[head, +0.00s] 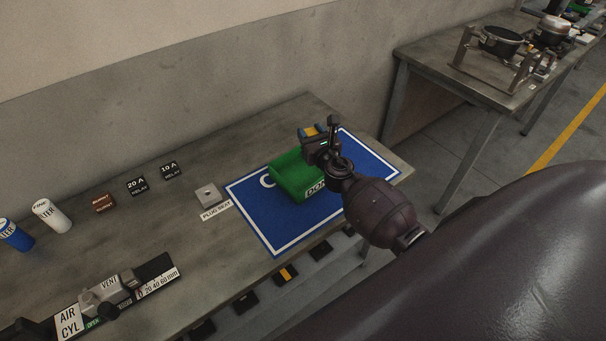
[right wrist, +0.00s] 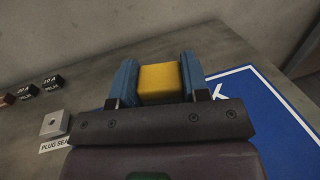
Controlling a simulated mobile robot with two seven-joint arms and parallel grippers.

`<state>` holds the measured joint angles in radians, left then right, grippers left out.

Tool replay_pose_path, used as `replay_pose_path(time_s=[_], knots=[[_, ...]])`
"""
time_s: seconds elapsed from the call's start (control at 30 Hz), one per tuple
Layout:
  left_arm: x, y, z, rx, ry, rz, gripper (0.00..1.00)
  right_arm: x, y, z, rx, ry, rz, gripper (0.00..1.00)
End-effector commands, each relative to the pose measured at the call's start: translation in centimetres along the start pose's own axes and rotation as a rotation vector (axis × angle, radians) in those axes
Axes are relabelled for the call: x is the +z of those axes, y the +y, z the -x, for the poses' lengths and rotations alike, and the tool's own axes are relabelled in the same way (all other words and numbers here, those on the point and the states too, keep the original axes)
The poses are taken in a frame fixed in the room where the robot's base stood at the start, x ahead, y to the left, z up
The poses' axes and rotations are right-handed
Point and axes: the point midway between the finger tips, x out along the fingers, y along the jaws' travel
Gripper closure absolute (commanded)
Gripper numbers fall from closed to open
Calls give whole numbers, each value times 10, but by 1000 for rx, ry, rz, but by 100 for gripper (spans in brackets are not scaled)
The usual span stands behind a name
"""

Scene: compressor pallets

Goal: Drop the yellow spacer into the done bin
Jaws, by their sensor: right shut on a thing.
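The yellow spacer (right wrist: 159,82) is held between the two blue fingers of my right gripper (right wrist: 161,78) in the right wrist view. In the head view my right gripper (head: 313,131) is above the back right part of the green done bin (head: 289,178), with a bit of yellow showing between its fingers. The bin stands on a blue mat (head: 272,236) with a white border, and its label is partly covered by my arm. In the right wrist view the bin is hidden behind the gripper.
A plug seat block (head: 207,194), relay blocks (head: 137,186), a brown block (head: 104,203) and white (head: 50,215) and blue (head: 15,234) filters stand left of the mat. An air cylinder fixture (head: 115,291) is at the front left. A wall runs behind the table.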

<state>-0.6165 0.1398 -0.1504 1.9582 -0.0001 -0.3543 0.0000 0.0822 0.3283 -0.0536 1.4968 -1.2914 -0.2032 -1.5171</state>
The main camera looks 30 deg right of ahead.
Motion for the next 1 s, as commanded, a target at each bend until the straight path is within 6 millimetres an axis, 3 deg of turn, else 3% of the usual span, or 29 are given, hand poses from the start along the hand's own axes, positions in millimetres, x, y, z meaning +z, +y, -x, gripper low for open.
replay_pose_path(time_s=[0.4,0.8,0.83,1.0], knots=[[13,4,-22,2,30,-2,57,-42,0,0,0,1,-1,82],[14,4,-25,3,31,-5,57,-46,0,0,-1,0,0,82],[14,4,-25,3,32,-5,57,-46,0,0,-1,0,0,56],[14,3,-25,3,33,-5,57,-46,0,0,-1,0,0,30]])
